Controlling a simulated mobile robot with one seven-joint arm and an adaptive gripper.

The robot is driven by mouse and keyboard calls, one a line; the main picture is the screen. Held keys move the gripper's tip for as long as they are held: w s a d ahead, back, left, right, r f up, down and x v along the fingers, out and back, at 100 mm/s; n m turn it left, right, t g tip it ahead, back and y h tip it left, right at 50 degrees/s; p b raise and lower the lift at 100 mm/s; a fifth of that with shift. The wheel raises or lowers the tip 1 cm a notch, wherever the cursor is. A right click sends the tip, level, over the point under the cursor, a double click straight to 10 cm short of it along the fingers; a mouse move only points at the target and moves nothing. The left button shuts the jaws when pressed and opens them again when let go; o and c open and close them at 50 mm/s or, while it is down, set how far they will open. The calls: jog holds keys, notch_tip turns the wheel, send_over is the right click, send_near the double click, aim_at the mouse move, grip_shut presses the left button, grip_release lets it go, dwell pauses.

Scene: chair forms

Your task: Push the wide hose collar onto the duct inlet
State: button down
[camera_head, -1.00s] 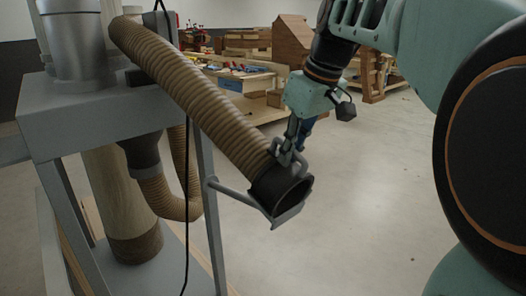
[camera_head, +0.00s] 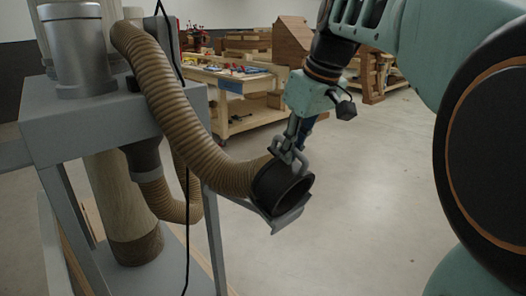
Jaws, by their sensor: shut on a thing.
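The wide hose collar (camera_head: 283,188) is a black ring at the free end of a ribbed tan hose (camera_head: 180,110). Its dark open mouth faces right and toward me. My gripper (camera_head: 289,152) is shut on the grey loop handle on top of the collar. The collar sits in or just above a grey bracket (camera_head: 290,219); I cannot tell if they touch. A grey metal cylinder (camera_head: 73,55) stands on the stand's top; I cannot tell whether it is the duct inlet.
The grey stand (camera_head: 100,120) fills the left side, with a black cable (camera_head: 186,235) hanging in front. A second, narrower hose (camera_head: 165,200) loops below its top. A workbench (camera_head: 235,90) with tools and wooden pieces are behind. The floor at centre right is clear.

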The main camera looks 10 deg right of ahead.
jog(key=shift+r+p, duration=2.25)
jog(key=shift+r, duration=0.55)
